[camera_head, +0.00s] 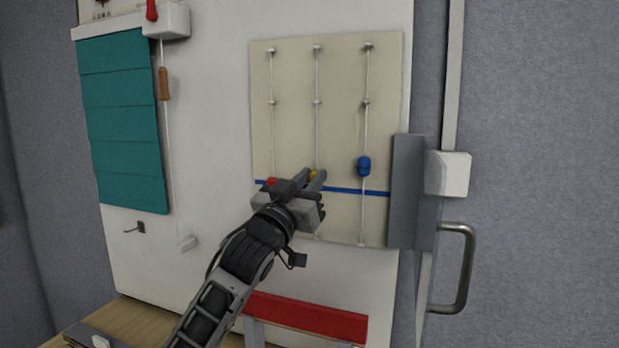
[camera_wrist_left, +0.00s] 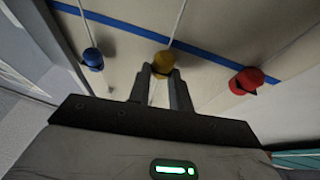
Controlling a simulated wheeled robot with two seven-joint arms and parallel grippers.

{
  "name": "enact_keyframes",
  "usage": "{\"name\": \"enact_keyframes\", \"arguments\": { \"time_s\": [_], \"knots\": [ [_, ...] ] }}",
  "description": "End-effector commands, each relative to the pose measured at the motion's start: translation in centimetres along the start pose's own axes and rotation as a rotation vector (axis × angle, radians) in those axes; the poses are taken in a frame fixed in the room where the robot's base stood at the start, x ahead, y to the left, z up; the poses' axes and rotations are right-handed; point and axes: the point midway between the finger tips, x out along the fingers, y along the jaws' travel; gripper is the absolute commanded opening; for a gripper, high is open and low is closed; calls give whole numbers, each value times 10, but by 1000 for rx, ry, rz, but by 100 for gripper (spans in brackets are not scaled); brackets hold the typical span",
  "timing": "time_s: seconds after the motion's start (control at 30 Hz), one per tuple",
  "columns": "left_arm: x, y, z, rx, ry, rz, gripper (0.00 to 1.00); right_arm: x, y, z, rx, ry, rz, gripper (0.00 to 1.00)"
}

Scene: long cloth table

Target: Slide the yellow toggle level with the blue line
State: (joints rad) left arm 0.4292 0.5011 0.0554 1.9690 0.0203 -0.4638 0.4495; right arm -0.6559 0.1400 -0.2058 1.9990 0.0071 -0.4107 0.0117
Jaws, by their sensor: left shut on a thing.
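The yellow toggle (camera_head: 313,174) is on the middle cord of the beige board (camera_head: 342,215). My left gripper (camera_head: 315,178) is shut on it. In the left wrist view the yellow toggle (camera_wrist_left: 163,62) sits between the fingertips (camera_wrist_left: 162,74). The blue line (camera_head: 360,191) crosses the board. In the head view the visible part of the yellow toggle is slightly above the line; my fingers hide the rest. In the left wrist view the blue line (camera_wrist_left: 110,21) passes close beside the toggle. My right gripper is not in view.
A red toggle (camera_head: 271,181) is on the left cord by the line, and a blue toggle (camera_head: 364,166) on the right cord above it. A grey panel (camera_head: 407,190) and a handle (camera_head: 466,270) stand to the right. A teal blind (camera_head: 122,120) hangs left. A red bar (camera_head: 305,316) is below.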

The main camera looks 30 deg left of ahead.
Motion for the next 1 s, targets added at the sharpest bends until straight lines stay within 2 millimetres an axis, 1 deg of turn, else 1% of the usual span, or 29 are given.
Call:
{"name": "enact_keyframes", "arguments": {
  "time_s": [0.03,0.1,0.23,0.37,0.4,0.47,0.7,0.8,0.87,0.97,1.0],
  "knots": [
    [-6,0,14,-3,-2,0,0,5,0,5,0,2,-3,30],
    [-8,0,21,-2,-2,-1,0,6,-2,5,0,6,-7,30],
    [-8,0,19,0,-1,0,0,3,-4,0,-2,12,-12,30],
    [-8,0,19,0,-1,0,0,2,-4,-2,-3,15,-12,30],
    [-8,0,19,0,-1,-1,29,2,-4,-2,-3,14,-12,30],
    [-8,0,18,0,-1,0,43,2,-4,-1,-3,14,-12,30],
    [-8,0,18,0,0,0,43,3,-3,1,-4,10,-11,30],
    [-10,0,19,0,0,0,43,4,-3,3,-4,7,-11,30],
    [-15,0,20,0,-1,0,43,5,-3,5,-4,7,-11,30],
    [-30,0,21,1,0,0,43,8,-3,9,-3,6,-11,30],
    [-39,0,22,1,-2,1,43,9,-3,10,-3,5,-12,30]
  ]
}}
